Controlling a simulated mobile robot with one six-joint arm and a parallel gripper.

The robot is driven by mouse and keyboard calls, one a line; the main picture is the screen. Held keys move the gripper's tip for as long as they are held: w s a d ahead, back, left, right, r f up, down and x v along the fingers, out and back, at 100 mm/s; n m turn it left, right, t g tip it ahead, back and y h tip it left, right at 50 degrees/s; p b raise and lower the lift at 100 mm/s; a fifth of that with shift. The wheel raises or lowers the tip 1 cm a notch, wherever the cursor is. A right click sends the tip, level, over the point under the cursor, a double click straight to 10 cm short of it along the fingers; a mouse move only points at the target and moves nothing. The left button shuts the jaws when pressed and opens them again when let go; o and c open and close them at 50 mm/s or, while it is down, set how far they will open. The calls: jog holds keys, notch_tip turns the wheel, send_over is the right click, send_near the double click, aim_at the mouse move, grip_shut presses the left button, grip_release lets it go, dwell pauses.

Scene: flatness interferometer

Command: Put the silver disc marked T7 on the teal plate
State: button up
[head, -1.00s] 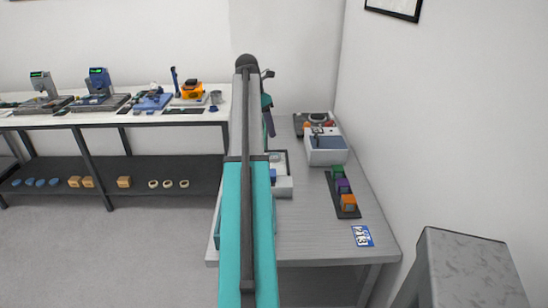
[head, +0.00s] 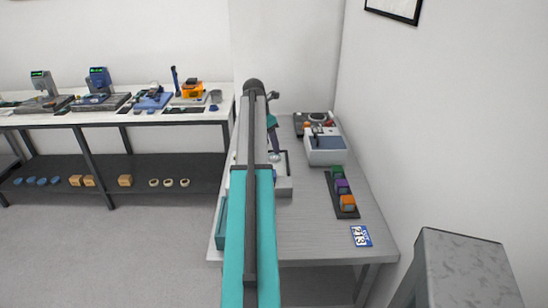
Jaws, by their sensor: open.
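My gripper (head: 274,149) is small and partly hidden behind my arm, at the far end of it. A teal open box or tray (head: 219,228) shows at the bench's left edge, partly behind my arm. I cannot make out a teal plate for sure.
The grey bench (head: 310,230) has a white box with a blue-grey top (head: 326,150), a dark strip with green, purple and orange blocks (head: 341,187), and a blue-and-white card (head: 361,236). A grey pedestal (head: 462,265) stands at lower right. Another bench with instruments (head: 180,118) is at left.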

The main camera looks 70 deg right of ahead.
aim_at(273, 156)
jog(key=shift+p+x, duration=0.9)
jog(key=shift+x, duration=0.35)
jog(key=shift+w+p+x, duration=0.2)
jog(key=shift+p+x, duration=0.1)
jog(key=shift+x, duration=1)
jog(key=shift+c, duration=0.4)
jog(key=c, duration=0.9)
